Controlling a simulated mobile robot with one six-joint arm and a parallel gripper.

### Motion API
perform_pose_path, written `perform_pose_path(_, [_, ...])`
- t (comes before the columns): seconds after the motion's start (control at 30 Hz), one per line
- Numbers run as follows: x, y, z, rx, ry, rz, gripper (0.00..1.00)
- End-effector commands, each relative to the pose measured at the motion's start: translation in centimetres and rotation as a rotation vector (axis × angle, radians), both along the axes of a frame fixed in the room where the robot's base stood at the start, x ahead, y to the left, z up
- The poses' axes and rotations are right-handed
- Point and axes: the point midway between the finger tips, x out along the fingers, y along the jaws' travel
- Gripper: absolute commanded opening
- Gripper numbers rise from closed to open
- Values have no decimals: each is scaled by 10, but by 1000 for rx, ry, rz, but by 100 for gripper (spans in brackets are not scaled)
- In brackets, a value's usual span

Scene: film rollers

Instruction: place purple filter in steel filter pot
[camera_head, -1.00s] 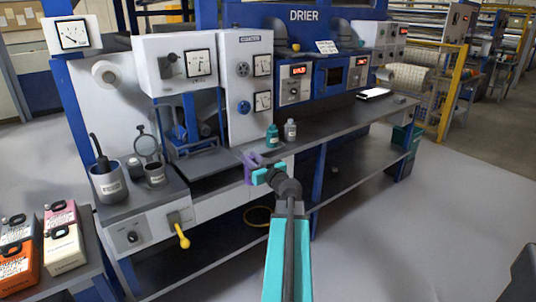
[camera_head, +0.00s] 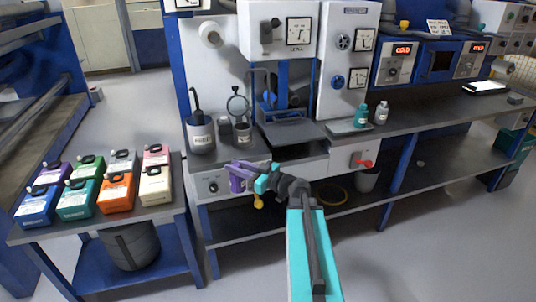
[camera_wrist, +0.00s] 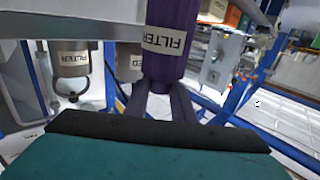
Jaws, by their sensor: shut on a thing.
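My gripper (camera_head: 240,168) is shut on the purple filter (camera_head: 237,184), a small cylinder with a white label. It is held in front of the bench's left front panel, below the bench top. The wrist view shows the filter (camera_wrist: 178,28) between my fingers (camera_wrist: 168,88), its label reading FILTER. The labelled steel filter pot (camera_head: 242,135) stands on the bench top, up and behind the held filter, apart from it. A steel pot with a FILTER label (camera_wrist: 72,60) also shows at the left of the wrist view.
A larger grey pot (camera_head: 201,137) and a small jar (camera_head: 225,130) stand left of the steel pot, with a round magnifier (camera_head: 237,106) behind. Open floor lies in front.

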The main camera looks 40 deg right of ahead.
Motion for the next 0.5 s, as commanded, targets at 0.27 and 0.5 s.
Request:
perform_pose_path(0.27, [-3, 120, -18, 2, 0, 261, 0])
perform_pose_path(0.5, [-19, 204, -29, 3, -1, 455, 0])
